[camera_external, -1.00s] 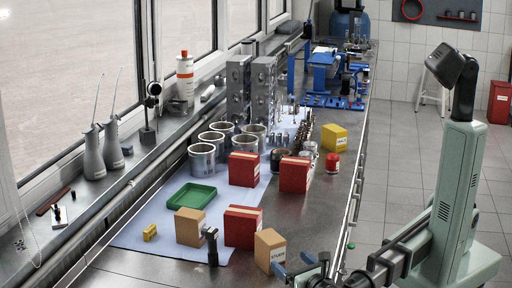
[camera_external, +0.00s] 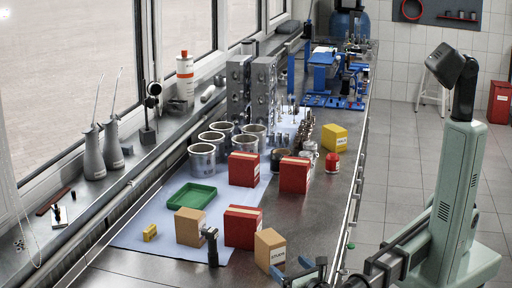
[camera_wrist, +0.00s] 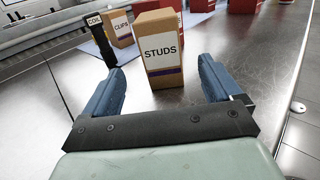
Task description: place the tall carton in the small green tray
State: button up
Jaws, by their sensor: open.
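The tall carton, tan and labelled STUDS (camera_external: 269,249), stands upright on the bare bench near its front right edge. In the wrist view the STUDS carton (camera_wrist: 157,50) stands just ahead of and between my two blue fingers. My gripper (camera_wrist: 160,68) is open and empty, with a gap on both sides of the carton. In the external view my gripper (camera_external: 291,268) is low at the bottom edge, on the near side of the carton. The small green tray (camera_external: 191,197) lies empty on the blue mat, farther left and back.
A small yellow block (camera_external: 150,232) lies left. Metal cylinders (camera_external: 202,159) and more red boxes (camera_external: 243,169) stand behind.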

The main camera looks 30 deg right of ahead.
aim_at(270, 236)
jog(key=shift+w+r, duration=0.1)
jog(key=shift+w, duration=5.45)
jog(key=shift+c, duration=0.2)
jog(key=c, duration=1.3)
jog(key=shift+r, duration=5)
jog(key=shift+c, duration=0.2)
